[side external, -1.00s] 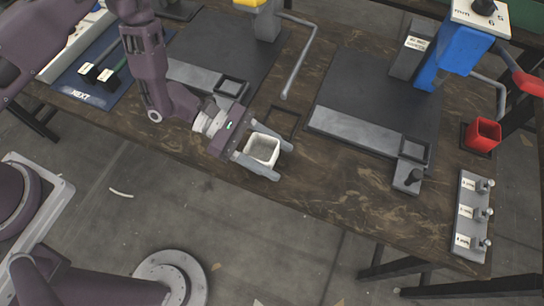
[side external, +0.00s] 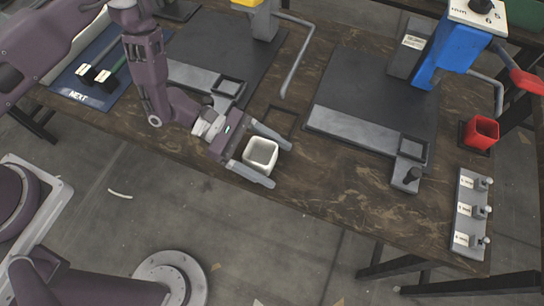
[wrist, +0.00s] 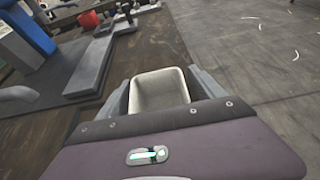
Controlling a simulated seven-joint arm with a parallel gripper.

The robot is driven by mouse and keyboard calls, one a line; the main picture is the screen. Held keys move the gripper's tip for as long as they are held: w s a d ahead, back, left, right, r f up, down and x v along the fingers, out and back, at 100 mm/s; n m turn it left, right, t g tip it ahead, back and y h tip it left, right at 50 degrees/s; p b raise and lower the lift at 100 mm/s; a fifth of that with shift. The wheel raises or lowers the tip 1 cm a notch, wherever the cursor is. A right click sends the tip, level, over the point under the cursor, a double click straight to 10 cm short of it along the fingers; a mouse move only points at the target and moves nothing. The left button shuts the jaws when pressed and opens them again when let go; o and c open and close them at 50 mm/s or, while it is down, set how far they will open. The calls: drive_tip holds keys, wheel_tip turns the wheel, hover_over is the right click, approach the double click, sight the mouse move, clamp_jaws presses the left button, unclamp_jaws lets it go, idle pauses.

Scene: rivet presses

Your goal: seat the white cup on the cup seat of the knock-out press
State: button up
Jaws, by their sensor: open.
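The white cup (side external: 261,152), square and open at the top, is upright near the table's front edge. It also shows in the wrist view (wrist: 159,91), between the fingers. My gripper (side external: 262,155) is open, with one finger on each side of the cup. Two presses are in the side view: a yellow-topped one (side external: 262,22) and a blue one (side external: 458,50). Each has a grey bar ending in a square frame, left (side external: 228,87) and right (side external: 413,150); both frames look empty. I cannot tell which press is the knock-out press.
An empty dark square outline (side external: 281,122) lies on the table behind the cup. A red cup (side external: 481,134) stands at the right. A labelled rack with several pegs (side external: 470,212) is at the front right. A blue mat marked NEXT (side external: 95,90) holds dark tools.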

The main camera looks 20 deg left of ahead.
drive_tip(key=v, duration=1.1)
drive_tip(key=shift+w+a+r, duration=0.2)
drive_tip(key=shift+a+r, duration=0.05)
drive_tip(key=shift+a, duration=0.1)
drive_tip(key=s+a+r+m+g+y, duration=0.1)
drive_tip(key=s+r+m+g+y, duration=0.15)
drive_tip(key=r+m, duration=0.55)
drive_tip(key=s+r+m+g+y, duration=0.1)
drive_tip(key=s+r+m, duration=0.25)
drive_tip(key=r, duration=0.85)
drive_tip(key=s+a+r+m+t+y, duration=0.3)
drive_tip(key=s+a+r+t+y, duration=0.1)
drive_tip(key=a, duration=0.4)
drive_tip(key=s+a+r+m+t+y, duration=0.3)
drive_tip(key=s+a+r+t+y, duration=0.1)
drive_tip(key=a, duration=0.4)
drive_tip(key=shift+s+a+t+y, duration=0.35)
drive_tip(key=shift+s+t+y, duration=0.2)
drive_tip(key=shift+s+y, duration=0.55)
drive_tip(key=shift+o, duration=0.4)
drive_tip(key=shift+m, duration=0.25)
